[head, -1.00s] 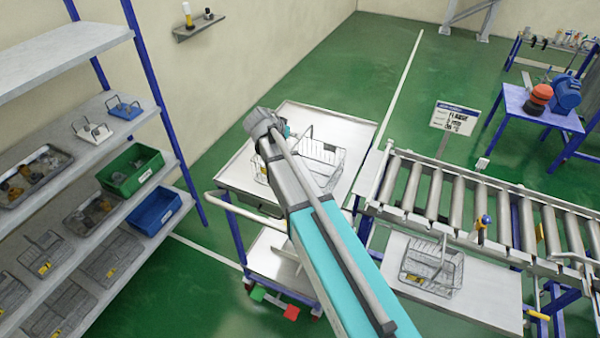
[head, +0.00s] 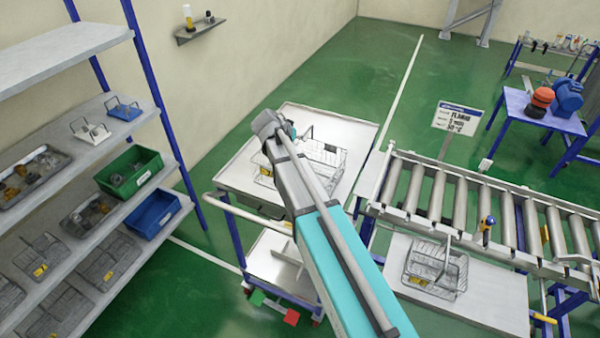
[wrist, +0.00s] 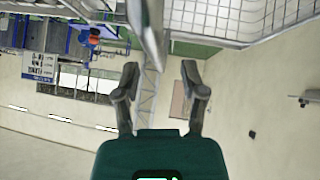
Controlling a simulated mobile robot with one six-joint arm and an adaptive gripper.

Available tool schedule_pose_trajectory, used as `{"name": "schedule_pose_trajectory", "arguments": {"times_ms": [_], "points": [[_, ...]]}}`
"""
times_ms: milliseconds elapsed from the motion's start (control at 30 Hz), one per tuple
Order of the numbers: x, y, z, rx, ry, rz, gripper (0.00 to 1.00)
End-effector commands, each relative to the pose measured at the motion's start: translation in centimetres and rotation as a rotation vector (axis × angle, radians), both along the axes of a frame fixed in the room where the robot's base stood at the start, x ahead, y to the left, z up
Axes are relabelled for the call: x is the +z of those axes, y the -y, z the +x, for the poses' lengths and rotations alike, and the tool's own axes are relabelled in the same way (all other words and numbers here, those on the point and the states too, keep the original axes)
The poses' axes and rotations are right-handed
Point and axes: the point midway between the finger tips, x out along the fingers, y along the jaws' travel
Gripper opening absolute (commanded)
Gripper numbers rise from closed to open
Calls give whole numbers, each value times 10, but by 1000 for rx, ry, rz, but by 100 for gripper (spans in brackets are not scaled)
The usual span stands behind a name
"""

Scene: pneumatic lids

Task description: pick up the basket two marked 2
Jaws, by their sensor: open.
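A wire basket (head: 326,158) stands on the top of the trolley in the head view, partly behind my arm. A dark piece shows on its raised handle. My gripper is mostly hidden behind my wrist in the head view, close over the basket's left side. In the wrist view my gripper (wrist: 160,80) is open, its two fingers apart. No number 2 is readable on any basket.
The trolley top (head: 352,130) has bare room behind the basket. Another wire basket (head: 436,272) with a yellow tag stands below the roller conveyor (head: 470,205). The left shelf (head: 120,262) holds several more wire baskets, a green bin (head: 130,172) and a blue bin (head: 153,213).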

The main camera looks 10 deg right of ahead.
Motion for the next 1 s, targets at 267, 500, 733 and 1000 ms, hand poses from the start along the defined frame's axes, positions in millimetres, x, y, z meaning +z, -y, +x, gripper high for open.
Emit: {"name": "schedule_pose_trajectory", "arguments": {"times_ms": [267,500,733,1000], "points": [[-16,12,10,-2,-1,0,54],[-16,14,11,-2,-1,0,54],[-16,14,11,-2,0,1,54],[-16,14,11,-3,0,0,34]]}}
